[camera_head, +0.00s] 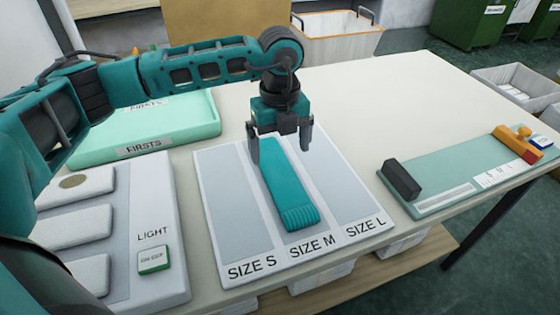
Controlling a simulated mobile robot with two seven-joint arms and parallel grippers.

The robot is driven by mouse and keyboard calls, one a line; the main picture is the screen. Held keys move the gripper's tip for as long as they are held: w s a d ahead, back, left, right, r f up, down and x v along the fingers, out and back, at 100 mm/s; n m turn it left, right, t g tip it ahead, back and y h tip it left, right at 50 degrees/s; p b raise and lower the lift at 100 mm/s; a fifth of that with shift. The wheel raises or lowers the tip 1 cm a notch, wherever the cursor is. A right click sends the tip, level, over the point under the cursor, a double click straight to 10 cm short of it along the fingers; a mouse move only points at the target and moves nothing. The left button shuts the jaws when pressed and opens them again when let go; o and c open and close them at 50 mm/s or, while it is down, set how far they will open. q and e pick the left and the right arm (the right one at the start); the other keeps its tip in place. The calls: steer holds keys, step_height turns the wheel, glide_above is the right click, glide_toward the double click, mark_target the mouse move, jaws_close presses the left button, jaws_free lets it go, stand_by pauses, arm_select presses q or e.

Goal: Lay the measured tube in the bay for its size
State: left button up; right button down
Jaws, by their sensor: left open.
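A teal knitted tube (288,187) lies lengthwise in the middle bay, marked SIZE M, of a white sorting board (265,268). Its ribbed end points to the front edge. The bays SIZE S (233,208) on the left and SIZE L (338,177) on the right are empty. My left gripper (281,150) is open above the far end of the tube, with a finger on either side of it. I cannot tell whether the fingers touch it. My right gripper is not in view.
A green measuring board (455,180) with a dark block (401,180) and an orange slider (518,142) stands at the right. A mint FIRSTS tray (150,130) and a panel marked LIGHT (150,215) are on the left. The table's back right (400,95) is clear.

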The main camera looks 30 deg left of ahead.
arm_select(q)
step_height(320, 180, up, 6)
steer(key=shift+f, duration=0.25)
stand_by(0.5)
